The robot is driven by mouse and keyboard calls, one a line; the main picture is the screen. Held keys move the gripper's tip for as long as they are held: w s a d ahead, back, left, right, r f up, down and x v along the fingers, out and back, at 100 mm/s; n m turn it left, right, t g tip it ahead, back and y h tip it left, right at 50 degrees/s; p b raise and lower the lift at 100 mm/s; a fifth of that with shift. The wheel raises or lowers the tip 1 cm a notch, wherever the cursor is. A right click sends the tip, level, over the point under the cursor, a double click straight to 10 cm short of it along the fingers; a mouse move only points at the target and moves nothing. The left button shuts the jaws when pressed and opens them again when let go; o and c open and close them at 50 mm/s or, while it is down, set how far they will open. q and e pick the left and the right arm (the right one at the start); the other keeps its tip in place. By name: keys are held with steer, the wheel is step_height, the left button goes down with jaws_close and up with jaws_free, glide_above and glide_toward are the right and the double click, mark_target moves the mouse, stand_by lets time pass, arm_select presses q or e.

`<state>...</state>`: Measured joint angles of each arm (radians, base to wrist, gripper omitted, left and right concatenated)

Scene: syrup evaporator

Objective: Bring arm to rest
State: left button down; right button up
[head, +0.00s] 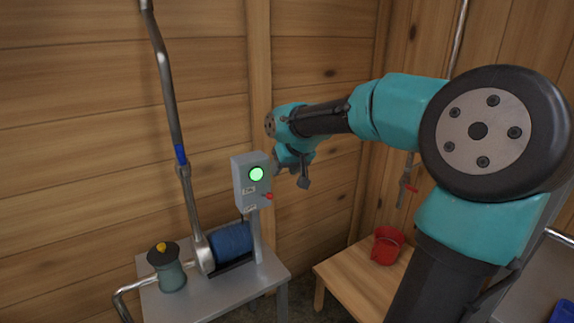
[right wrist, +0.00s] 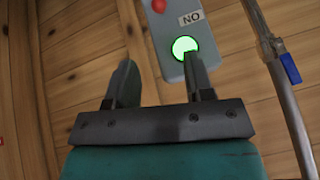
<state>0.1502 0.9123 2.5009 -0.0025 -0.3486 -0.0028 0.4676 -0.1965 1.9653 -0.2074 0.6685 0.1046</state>
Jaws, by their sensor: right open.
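My right arm reaches in from the right in the head view, teal and black. My right gripper (head: 291,172) is just right of a grey control box (head: 241,181) on a post. It is open and empty; in the right wrist view its two fingers (right wrist: 156,85) stand apart with nothing between them. The box carries a lit green button (head: 256,174) and a small red button (head: 268,196). In the right wrist view the green button (right wrist: 184,47) shows beside the right-hand finger; I cannot tell whether they touch. My left gripper is not in view.
A grey table (head: 211,297) holds a blue motor (head: 232,243) and a grey-green canister (head: 167,272) with a yellow top. A steel pipe with a blue valve handle (head: 180,154) rises behind. A red bucket (head: 387,246) stands on a wooden bench (head: 352,285). Wooden walls close the back.

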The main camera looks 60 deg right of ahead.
steer(key=shift+v, duration=0.8)
steer(key=w+a+f+n+g+y, duration=0.1)
steer(key=w+a+f, duration=0.35)
steer(key=f, duration=0.55)
steer(key=w+a+f+n+y, duration=0.1)
steer(key=w+a+f, duration=0.2)
steer(key=a+f, duration=0.5)
steer(key=w+a+f+n+g+y, duration=0.15)
steer(key=w+a+f, duration=0.25)
steer(key=f, duration=0.9)
steer(key=s+a+f+g, duration=0.1)
steer(key=s+a+f, duration=0.3)
steer(key=a+f, duration=0.2)
steer(key=s+a+f+g+y, duration=0.1)
steer(key=s+a+f, duration=0.3)
steer(key=a+f, duration=0.2)
steer(key=s+a+f+n+g, duration=0.1)
steer(key=s+a+f, duration=0.3)
steer(key=a+f, duration=0.3)
step_height(320, 180, down, 3)
steer(key=shift+y, duration=0.35)
steer(key=shift+s+d, duration=0.1)
steer(key=shift+s, duration=0.05)
